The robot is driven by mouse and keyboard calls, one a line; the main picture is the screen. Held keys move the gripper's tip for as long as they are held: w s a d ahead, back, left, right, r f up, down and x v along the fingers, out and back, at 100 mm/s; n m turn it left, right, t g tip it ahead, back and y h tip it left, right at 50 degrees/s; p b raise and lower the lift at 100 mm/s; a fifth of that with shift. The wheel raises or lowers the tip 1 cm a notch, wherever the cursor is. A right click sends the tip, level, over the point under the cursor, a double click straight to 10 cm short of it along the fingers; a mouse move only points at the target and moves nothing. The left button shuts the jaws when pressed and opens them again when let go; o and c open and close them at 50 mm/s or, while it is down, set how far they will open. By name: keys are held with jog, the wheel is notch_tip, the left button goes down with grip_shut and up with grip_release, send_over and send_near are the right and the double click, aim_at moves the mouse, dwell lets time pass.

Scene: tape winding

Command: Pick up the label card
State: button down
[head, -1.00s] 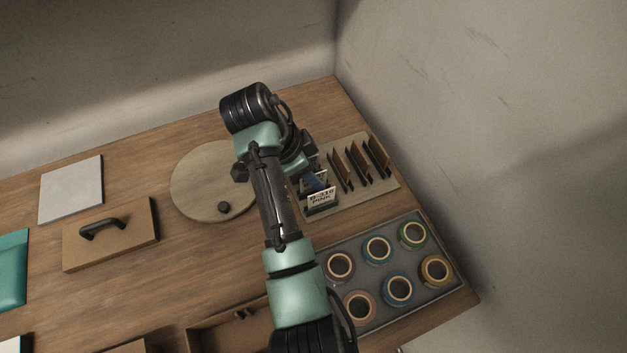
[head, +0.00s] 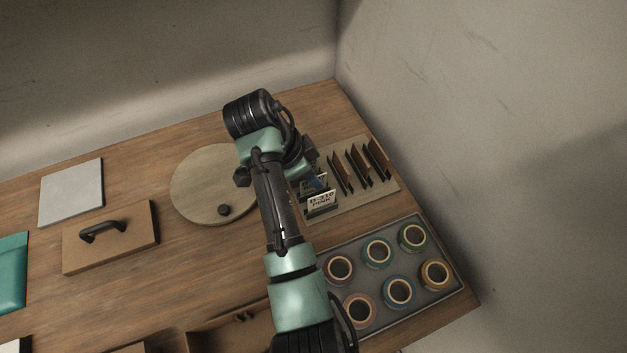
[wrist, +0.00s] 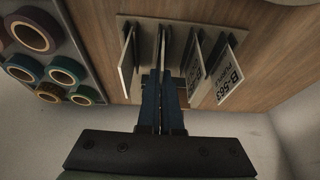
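Several thin label cards stand on edge in a flat beige rack (head: 376,190). A white card printed B-310 PINK (head: 322,201) faces the head camera at the rack's near left. In the wrist view, a card marked B-563 (wrist: 232,78) leans at the right. My gripper (wrist: 160,80) has its two blue fingers close together, one on each side of a thin card (wrist: 159,45) seen edge-on. They look shut on it, and the card still stands among the others. The head view shows only a bit of blue finger; my arm hides the rest.
A grey tray of tape rolls (head: 388,318) lies beside the rack, near the table's right edge. A round wooden disc (head: 195,185) with a black knob is left of my arm. A handled board (head: 130,235) lies farther left. Walls rise behind and right.

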notch_tip(320, 180, up, 9)
jog(key=shift+f+p, duration=0.1)
jog(key=shift+p, duration=1.1)
jog(key=shift+r+p, duration=0.6)
jog(key=shift+r, duration=0.05)
jog(key=shift+f, duration=0.1)
